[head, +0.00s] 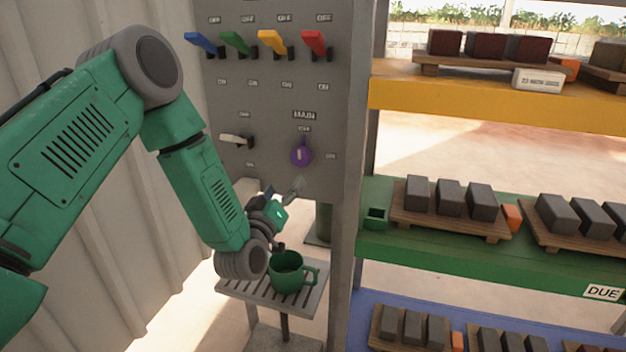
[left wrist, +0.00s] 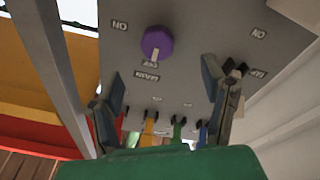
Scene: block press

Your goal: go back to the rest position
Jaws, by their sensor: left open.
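My left gripper (head: 283,190) is open and empty, in front of the lower part of the grey panel (head: 262,110). It is below the purple knob (head: 301,152) and apart from it. In the left wrist view its two fingers (left wrist: 163,95) are spread wide with nothing between them. The purple knob (left wrist: 157,43) shows beyond them, its pale mark near the MAIN label's OFF word. My right gripper is not in view.
Blue (head: 201,42), green (head: 236,41), yellow (head: 272,41) and red (head: 314,42) levers and a white lever (head: 236,139) jut from the panel. A green mug (head: 287,278) stands on a slatted stand (head: 240,289) under my left wrist. Shelves with blocks stand right.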

